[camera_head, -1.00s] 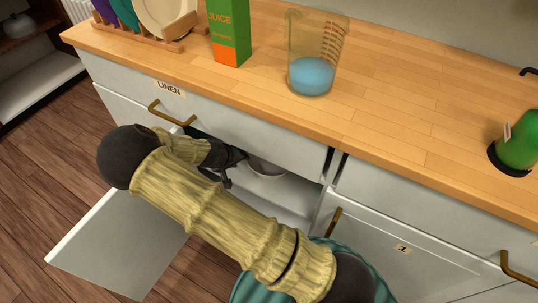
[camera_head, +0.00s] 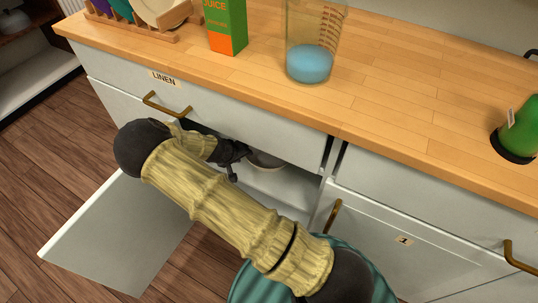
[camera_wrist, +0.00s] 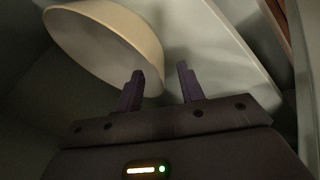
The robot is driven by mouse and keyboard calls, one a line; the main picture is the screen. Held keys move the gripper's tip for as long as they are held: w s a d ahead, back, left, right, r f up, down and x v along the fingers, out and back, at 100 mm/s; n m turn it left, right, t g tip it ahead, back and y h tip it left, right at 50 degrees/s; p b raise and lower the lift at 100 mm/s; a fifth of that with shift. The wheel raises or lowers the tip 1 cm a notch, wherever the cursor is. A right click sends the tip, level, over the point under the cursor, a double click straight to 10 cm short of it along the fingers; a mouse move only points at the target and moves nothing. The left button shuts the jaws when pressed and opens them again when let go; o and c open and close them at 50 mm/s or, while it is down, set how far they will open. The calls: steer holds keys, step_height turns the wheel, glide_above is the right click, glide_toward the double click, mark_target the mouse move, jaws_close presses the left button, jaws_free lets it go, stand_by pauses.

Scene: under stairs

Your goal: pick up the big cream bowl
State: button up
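The big cream bowl (camera_wrist: 112,38) fills the upper left of the wrist view, inside the cabinet and looking tilted in that view. Only a small pale part of the bowl (camera_head: 266,160) shows in the head view, under the drawer front and beside my gripper (camera_head: 238,160). In the wrist view my gripper (camera_wrist: 160,88) is open, its two dark fingers apart. The left finger overlaps the bowl's lower right part, and the bowl's edge shows in the gap between the fingers. I cannot tell whether they touch.
The open cabinet door (camera_head: 120,235) hangs at lower left. The drawer marked LINEN (camera_head: 215,120) is just above my gripper. On the wooden counter (camera_head: 410,120) stand a juice carton (camera_head: 226,28), a beaker with blue content (camera_head: 310,62), a dish rack (camera_head: 135,35) and a green object (camera_head: 520,130).

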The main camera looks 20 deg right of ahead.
mark_target(249, 157)
steer(key=b+x, duration=0.2)
steer(key=x, duration=0.4)
stand_by(0.6)
jaws_close()
